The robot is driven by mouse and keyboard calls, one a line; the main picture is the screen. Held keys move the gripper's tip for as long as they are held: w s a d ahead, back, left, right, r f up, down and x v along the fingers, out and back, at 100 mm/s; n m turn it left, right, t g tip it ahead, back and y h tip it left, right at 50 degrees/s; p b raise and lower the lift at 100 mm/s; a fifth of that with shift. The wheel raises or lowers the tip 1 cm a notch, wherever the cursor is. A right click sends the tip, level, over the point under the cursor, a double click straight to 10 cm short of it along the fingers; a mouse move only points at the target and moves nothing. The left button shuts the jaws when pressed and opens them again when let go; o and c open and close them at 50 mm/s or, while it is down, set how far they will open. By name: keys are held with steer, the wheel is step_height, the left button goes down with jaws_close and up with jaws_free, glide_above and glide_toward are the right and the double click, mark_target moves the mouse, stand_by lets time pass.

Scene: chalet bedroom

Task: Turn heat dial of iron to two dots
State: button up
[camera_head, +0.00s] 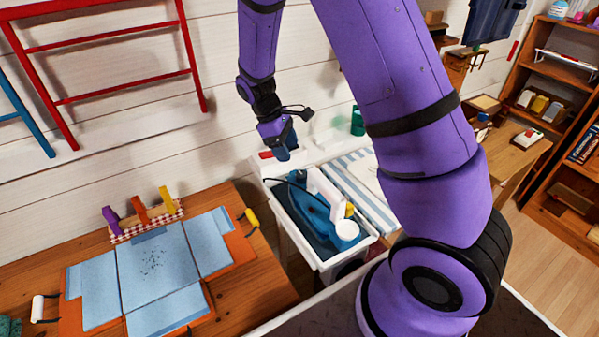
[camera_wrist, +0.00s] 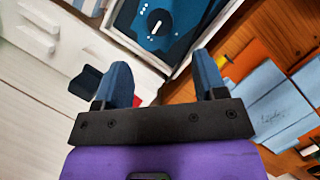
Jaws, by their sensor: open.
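The iron (camera_head: 318,212), blue with a white handle, rests in a white-rimmed recess at the end of the ironing surface in the head view. A blue surface (camera_wrist: 183,14), apparently part of the iron, shows at the top of the wrist view. On it is a dark round dial (camera_wrist: 158,22) with a white bar; small pale marks lie near it, too small to read. My gripper (camera_head: 284,150) is above and behind the iron, apart from it. In the wrist view its two blue fingers (camera_wrist: 163,72) are spread and empty, below the dial in the picture.
A striped ironing surface (camera_head: 355,180) adjoins the recess. A wooden table (camera_head: 262,285) with a folding board and blue cloth (camera_head: 155,268) is at left. A green cup (camera_head: 357,121) stands behind. A red ladder rack (camera_head: 120,93) hangs on the wall. Shelves (camera_head: 560,75) stand at right.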

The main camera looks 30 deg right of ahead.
mark_target(300, 174)
steer(key=x, duration=0.9)
steer(key=shift+s, duration=0.1)
steer(key=c, duration=0.9)
steer(key=shift+c, duration=0.2)
